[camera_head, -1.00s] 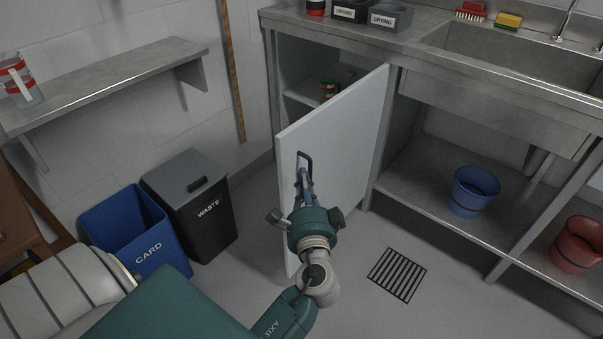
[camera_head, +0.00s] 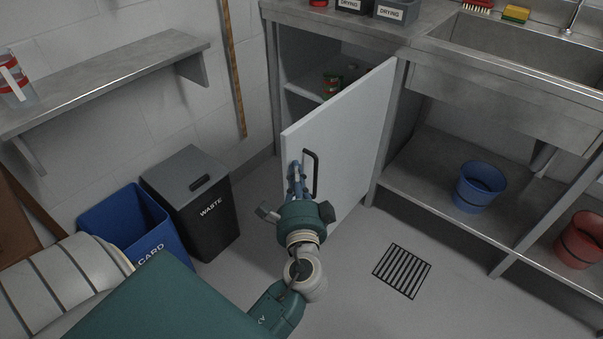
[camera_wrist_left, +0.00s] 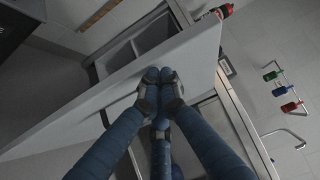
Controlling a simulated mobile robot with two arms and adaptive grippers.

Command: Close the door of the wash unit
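The wash unit's white door (camera_head: 350,125) stands open, swung out from the cabinet under the counter; it is hinged at its right side. Its black bar handle (camera_head: 313,172) is on the outer face near the free edge. My left gripper (camera_head: 295,168) is beside the handle, on its left, close to the door's outer face near the free edge. In the left wrist view its blue fingers (camera_wrist_left: 160,86) come together at the tips in front of the door (camera_wrist_left: 185,55), with nothing seen between them. Whether the tips touch the door is unclear. My right gripper is out of view.
A tin (camera_head: 332,85) sits on the cabinet shelf inside. A black waste bin (camera_head: 190,200) and blue card bin (camera_head: 130,228) stand left of the door. Right of the cabinet, a blue bucket (camera_head: 480,187) stands on a low shelf. The floor by the drain grate (camera_head: 402,270) is clear.

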